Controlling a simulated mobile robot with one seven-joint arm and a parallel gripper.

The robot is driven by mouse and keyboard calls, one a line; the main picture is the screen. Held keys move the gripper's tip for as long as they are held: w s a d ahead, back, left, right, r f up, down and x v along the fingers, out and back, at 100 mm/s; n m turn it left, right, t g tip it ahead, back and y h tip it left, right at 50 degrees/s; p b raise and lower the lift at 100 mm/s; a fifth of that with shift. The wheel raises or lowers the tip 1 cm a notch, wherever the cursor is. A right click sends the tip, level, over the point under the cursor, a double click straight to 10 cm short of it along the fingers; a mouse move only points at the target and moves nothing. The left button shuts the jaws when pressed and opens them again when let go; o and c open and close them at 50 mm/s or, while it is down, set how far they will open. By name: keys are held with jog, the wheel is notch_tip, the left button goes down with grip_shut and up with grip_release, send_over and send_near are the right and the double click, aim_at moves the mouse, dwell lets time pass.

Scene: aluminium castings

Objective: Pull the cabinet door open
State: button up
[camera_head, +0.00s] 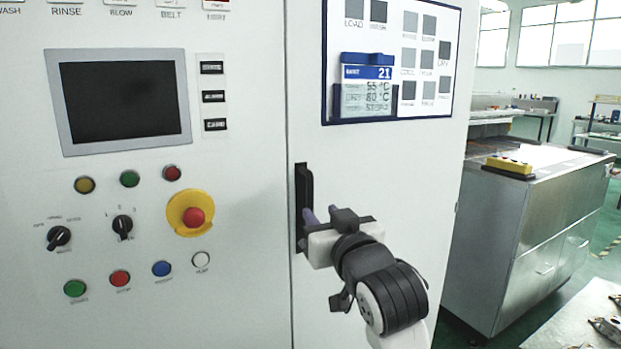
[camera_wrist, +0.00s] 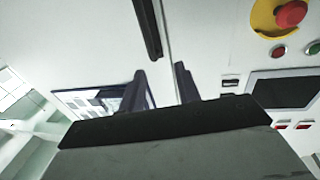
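The cabinet door (camera_head: 380,160) is the white panel right of a thin vertical seam, and it looks shut. Its upright black handle (camera_head: 302,185) is near the seam. My gripper (camera_head: 318,216) is at the handle's lower half, coming from the right, and hides part of it. In the wrist view, the two dark fingers of my gripper (camera_wrist: 160,75) stand apart with nothing between them. The handle (camera_wrist: 147,25) shows beyond the fingertips, its near end roughly in line with the gap. I cannot tell whether a finger touches it.
Left of the seam is a fixed panel with a dark screen (camera_head: 125,100), several buttons and a red emergency stop (camera_head: 194,216) on yellow. A blue-framed sign (camera_head: 393,65) is on the door above the handle. A metal cabinet (camera_head: 530,220) stands farther right, with floor between.

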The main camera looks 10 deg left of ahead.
aim_at(311, 195)
jog(key=shift+h, duration=0.3)
jog(key=p+x, duration=0.1)
jog(key=x, duration=0.3)
jog(key=d+p+x, duration=0.1)
jog(key=p+x, duration=0.1)
jog(key=x, duration=0.2)
jog(key=f+p+x, duration=0.1)
jog(key=x, duration=0.4)
jog(key=shift+w+d, duration=0.15)
jog(key=shift+w, duration=0.3)
grip_shut()
